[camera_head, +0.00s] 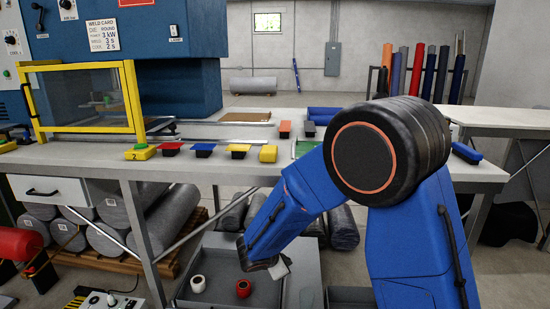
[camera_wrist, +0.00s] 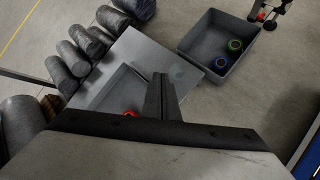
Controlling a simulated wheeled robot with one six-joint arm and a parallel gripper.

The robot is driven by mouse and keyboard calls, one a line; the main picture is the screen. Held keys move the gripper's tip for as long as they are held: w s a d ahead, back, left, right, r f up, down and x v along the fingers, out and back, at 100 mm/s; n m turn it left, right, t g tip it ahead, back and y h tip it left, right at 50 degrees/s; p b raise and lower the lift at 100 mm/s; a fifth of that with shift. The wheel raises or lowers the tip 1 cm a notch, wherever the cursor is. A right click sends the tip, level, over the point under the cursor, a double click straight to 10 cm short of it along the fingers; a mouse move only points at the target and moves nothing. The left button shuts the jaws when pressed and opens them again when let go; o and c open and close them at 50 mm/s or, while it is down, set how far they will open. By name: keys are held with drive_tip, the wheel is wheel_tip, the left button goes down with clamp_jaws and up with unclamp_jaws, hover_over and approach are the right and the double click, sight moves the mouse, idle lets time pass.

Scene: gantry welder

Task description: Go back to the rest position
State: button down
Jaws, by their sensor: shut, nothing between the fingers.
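My blue arm reaches down in front of the bench in the head view, and my gripper (camera_head: 264,264) hangs low over a grey tray (camera_head: 213,303), its end partly hidden by the arm. In the wrist view the fingers of my gripper (camera_wrist: 161,92) are together with nothing between them. In the head view a white roll (camera_head: 198,283) and a red roll (camera_head: 243,288) lie in the tray, to the left of and below my gripper. A red item (camera_wrist: 130,113) shows beside the fingers in the wrist view.
The bench (camera_head: 330,170) stands behind my arm, with coloured blocks (camera_head: 204,150) and a yellow-framed guard (camera_head: 82,97) on it. Grey rolls (camera_head: 160,212) lie beneath.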

drive_tip(key=s+d+r+m+g, duration=0.2)
drive_tip(key=s+d+r+m, duration=0.5)
drive_tip(key=d, duration=0.4)
drive_tip(key=s+d+r+m+g, duration=0.1)
drive_tip(key=s+d+r+m, duration=0.4)
drive_tip(key=s+d+r, duration=0.45)
drive_tip(key=s+d+r+m+y, duration=0.2)
drive_tip(key=s+m, duration=0.3)
drive_tip(key=s, duration=0.4)
drive_tip(key=s+d+r+m+y, duration=0.1)
drive_tip(key=s+m, duration=0.4)
drive_tip(key=s, duration=0.5)
drive_tip(key=shift+d+r+y, duration=0.35)
drive_tip(key=shift+d+y, duration=0.5)
drive_tip(key=shift+y, duration=0.15)
drive_tip(key=shift+s+a, duration=0.1)
